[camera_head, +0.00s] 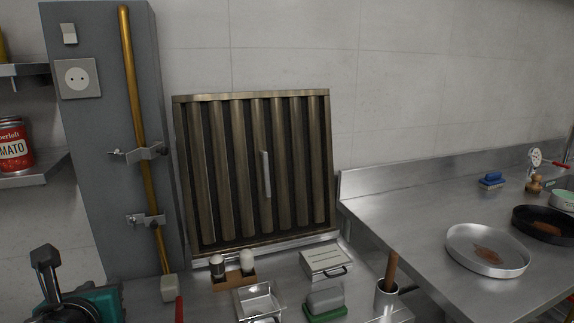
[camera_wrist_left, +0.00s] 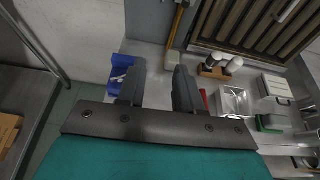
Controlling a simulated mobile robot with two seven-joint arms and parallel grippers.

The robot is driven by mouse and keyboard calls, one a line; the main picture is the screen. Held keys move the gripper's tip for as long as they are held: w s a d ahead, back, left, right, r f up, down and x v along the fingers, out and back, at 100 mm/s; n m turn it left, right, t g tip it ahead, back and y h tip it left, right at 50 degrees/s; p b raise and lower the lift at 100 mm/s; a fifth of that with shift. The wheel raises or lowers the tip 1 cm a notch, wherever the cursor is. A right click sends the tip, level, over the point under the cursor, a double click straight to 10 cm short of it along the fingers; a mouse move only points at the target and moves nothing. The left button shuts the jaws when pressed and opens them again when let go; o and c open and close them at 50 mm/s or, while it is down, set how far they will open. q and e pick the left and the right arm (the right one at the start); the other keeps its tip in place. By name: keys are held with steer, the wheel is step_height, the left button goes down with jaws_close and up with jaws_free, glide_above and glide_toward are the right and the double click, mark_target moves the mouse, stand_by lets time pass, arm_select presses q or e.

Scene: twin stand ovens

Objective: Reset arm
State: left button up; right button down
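My left gripper (camera_head: 46,258) shows at the bottom left of the head view, black fingers on a teal body. In the left wrist view the two fingers of my left gripper (camera_wrist_left: 158,80) stand apart with nothing between them. My right gripper and right arm are in neither view.
A steel counter (camera_head: 205,300) holds a shaker rack (camera_head: 232,283), a metal tray (camera_head: 258,302), a lidded box (camera_head: 325,262), a green-based block (camera_head: 325,304) and a steel pot (camera_head: 385,298). A grey column (camera_head: 95,190) stands behind my left gripper. Pans (camera_head: 487,250) lie on the right counter.

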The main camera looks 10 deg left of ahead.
arm_select(q)
steer(key=s+d+f+n+g+h, duration=0.35)
steer(key=s+d+f+n, duration=0.45)
steer(key=n, duration=0.6)
steer(key=s+d+f+n+g+h, duration=0.3)
steer(key=s+d+f+n+g, duration=0.3)
steer(key=f+n, duration=0.6)
steer(key=w+d+f+n+t+h, duration=0.1)
steer(key=w+d+f+t+h, duration=0.1)
steer(key=w+f+t, duration=0.4)
steer(key=shift+w+d+f+t, duration=0.15)
steer(key=shift+d+f+t, duration=0.75)
steer(key=shift+t, duration=0.35)
steer(key=shift+a, duration=0.1)
